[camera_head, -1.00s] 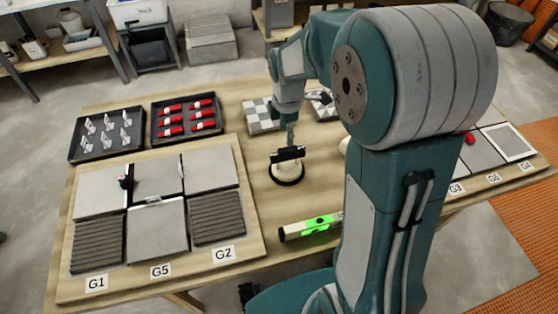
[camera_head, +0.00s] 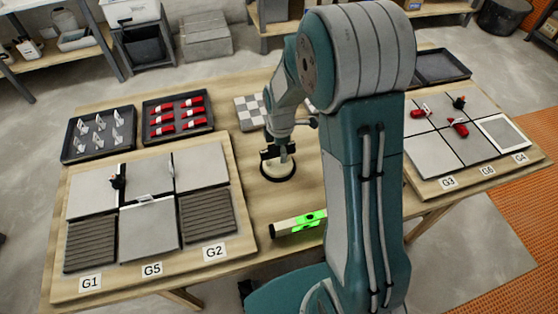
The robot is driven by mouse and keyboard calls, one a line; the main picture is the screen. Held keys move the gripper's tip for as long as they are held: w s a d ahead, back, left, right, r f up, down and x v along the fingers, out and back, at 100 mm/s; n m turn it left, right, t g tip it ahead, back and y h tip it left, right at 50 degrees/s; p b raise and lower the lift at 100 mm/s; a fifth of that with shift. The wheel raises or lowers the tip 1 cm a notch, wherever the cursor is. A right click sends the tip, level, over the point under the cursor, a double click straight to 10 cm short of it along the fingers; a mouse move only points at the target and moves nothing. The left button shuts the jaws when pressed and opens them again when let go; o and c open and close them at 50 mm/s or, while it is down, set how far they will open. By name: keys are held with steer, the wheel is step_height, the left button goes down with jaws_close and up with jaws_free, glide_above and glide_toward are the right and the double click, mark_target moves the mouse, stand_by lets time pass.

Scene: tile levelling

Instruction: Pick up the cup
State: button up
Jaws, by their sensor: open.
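The cup appears to be the round piece with a black rim (camera_head: 279,173) and a pale top, lying on the wooden table near its middle. My gripper (camera_head: 278,153) is just above it, pointing down. It is open. The dark fingers overlap the top of the cup in this view, so I cannot tell whether they touch it or sit around its grip. My arm hides part of the table to the right of the cup.
A level with a bright green window (camera_head: 298,223) lies in front of the cup. A left tile board (camera_head: 255,235) and a right tile board (camera_head: 418,183) flank the middle. Trays with white clips (camera_head: 72,157) and red wedges (camera_head: 146,138) stand behind left. A checkered tile (camera_head: 243,125) lies behind.

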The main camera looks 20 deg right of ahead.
steer(key=shift+a, duration=0.1)
steer(key=c, duration=0.7)
steer(key=shift+a, duration=0.2)
jaws_close()
steer(key=shift+a, duration=0.2)
